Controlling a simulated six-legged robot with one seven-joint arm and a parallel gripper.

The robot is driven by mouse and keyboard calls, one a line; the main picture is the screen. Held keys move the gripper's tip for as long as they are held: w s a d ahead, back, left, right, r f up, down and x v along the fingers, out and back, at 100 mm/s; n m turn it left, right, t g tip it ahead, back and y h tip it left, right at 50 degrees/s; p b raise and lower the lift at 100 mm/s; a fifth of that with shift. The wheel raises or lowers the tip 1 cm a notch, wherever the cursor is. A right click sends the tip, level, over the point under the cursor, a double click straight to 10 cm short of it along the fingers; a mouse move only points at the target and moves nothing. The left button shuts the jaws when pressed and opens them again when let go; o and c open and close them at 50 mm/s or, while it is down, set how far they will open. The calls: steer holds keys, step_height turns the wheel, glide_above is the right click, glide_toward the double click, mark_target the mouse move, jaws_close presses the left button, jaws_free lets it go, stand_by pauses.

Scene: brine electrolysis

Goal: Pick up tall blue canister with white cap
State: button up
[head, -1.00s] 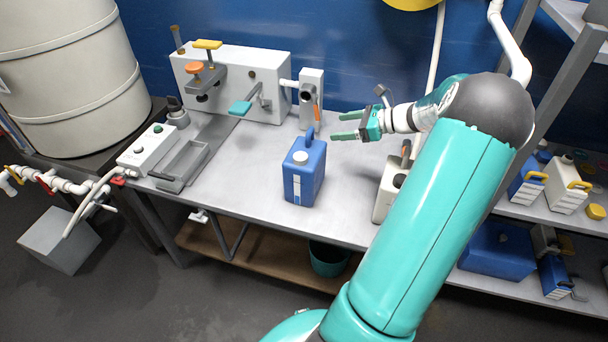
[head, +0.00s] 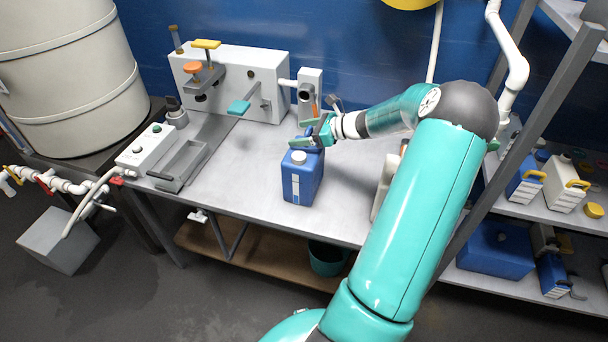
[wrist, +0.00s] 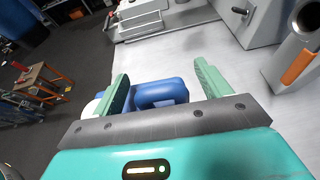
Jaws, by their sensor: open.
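The tall blue canister with a white cap (head: 300,183) stands upright on the grey workbench in the head view. Its white cap is on top, and its blue handle shows in the wrist view (wrist: 162,92). My gripper (head: 300,145) is open at the top of the canister, by its handle. In the wrist view the two green fingers of my gripper (wrist: 160,88) stand apart, with the handle between them in the picture. Whether the fingers touch the handle I cannot tell. Part of the canister is hidden behind my gripper.
A white machine (head: 262,80) with coloured knobs stands at the back of the bench. A pale container (head: 384,185) stands to the right, partly behind my arm. A shelf at right holds other blue and white canisters (head: 526,180). The bench left of the canister (head: 235,180) is clear.

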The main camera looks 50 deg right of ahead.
steer(key=shift+c, duration=0.3)
jaws_close()
steer(key=shift+r, duration=0.1)
